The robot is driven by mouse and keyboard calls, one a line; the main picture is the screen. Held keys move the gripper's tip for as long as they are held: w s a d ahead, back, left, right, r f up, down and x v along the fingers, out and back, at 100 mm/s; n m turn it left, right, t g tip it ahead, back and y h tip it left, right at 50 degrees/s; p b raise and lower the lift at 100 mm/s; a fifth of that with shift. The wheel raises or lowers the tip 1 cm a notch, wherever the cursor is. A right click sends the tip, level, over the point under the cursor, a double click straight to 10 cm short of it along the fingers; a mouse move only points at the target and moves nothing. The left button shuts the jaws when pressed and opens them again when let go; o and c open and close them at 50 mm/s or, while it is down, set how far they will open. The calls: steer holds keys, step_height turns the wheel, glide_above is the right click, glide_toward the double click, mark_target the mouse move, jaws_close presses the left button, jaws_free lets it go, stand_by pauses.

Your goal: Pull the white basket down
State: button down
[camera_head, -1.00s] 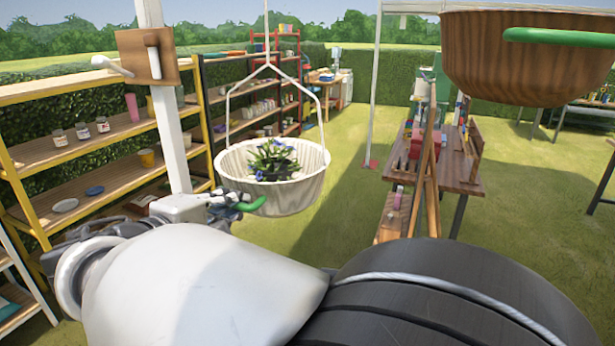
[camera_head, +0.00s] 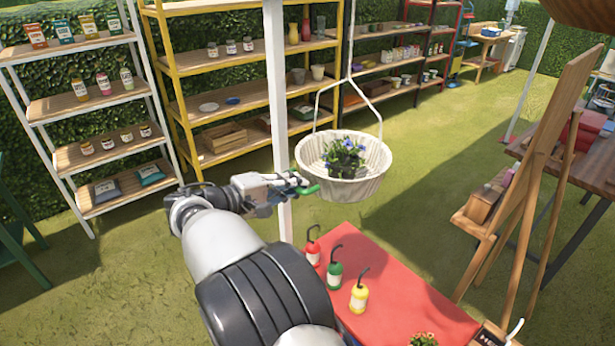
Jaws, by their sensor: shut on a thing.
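The white basket (camera_head: 350,187) hangs from a white rope with a wire bail, right of the white post (camera_head: 279,110). A plant with blue flowers (camera_head: 345,156) sits in it. A green handle (camera_head: 308,190) sticks out from the basket's left side. My gripper (camera_head: 300,183) reaches in from the left and is shut on the green handle. The fingertips are small in the view and partly merge with the handle.
A red table (camera_head: 400,300) with red, green and yellow bottles stands below the basket. A wooden easel (camera_head: 530,180) stands at the right. Yellow (camera_head: 215,80) and white shelves (camera_head: 95,105) stand behind at the left. Grass is open between the shelves and the easel.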

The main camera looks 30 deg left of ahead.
steer(key=shift+s+f, duration=0.1)
steer(key=shift+f, duration=0.1)
steer(key=c, duration=1.9)
jaws_free()
steer(key=shift+s+a, duration=0.15)
steer(key=shift+c, duration=0.2)
steer(key=shift+o, duration=1.4)
steer(key=shift+r, duration=0.1)
steer(key=v, duration=1.1)
steer(key=shift+s, duration=0.35)
steer(key=shift+a+r, duration=0.1)
